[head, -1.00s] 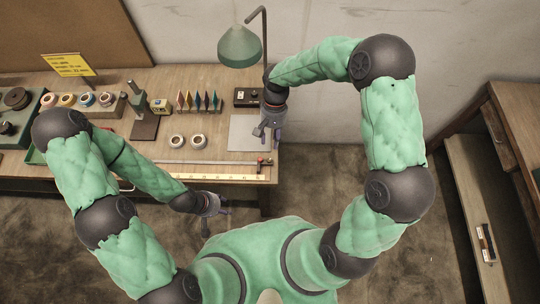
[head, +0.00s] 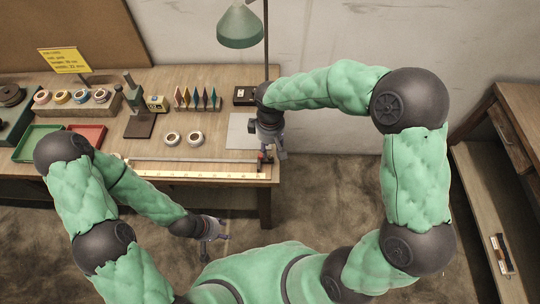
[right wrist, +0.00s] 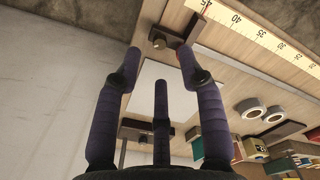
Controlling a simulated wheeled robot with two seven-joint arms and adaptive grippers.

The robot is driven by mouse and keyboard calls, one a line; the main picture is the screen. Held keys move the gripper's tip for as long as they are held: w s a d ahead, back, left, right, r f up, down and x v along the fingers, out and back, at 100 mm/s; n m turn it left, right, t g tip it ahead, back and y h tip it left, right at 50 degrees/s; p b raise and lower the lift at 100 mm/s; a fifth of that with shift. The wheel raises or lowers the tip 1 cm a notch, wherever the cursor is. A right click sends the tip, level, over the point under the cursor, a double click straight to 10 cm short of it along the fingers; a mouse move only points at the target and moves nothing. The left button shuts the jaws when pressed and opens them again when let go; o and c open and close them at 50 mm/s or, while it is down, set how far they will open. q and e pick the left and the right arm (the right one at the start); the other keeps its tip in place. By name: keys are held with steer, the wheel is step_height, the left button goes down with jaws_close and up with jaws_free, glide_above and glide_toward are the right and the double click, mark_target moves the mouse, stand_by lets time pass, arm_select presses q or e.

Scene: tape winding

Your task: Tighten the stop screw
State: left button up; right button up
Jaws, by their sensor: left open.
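The stop (head: 263,165) is a small dark block at the right end of the metal rail (head: 190,160) along the bench front. Its details are too small to tell in the head view. In the right wrist view the dark stop (right wrist: 178,36) has a round screw knob (right wrist: 158,43) on its side, between and beyond the fingertips. My right gripper (head: 280,152) is just right of the stop, pointing down. In the right wrist view my right gripper (right wrist: 160,50) is open and empty. My left gripper (head: 208,240) is open and empty, in front of the bench.
A yellow ruler (head: 190,175) runs along the bench front. Two white tape rolls (head: 195,139), a pale sheet (head: 238,128) and a dark box (head: 244,95) lie behind the rail. A lamp (head: 240,27) stands at the back. Floor right of the bench is free.

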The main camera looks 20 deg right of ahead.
mark_target(270, 156)
step_height(270, 156, down, 5)
steer(key=shift+r+b, duration=0.1)
steer(key=shift+b, duration=0.4)
jaws_close()
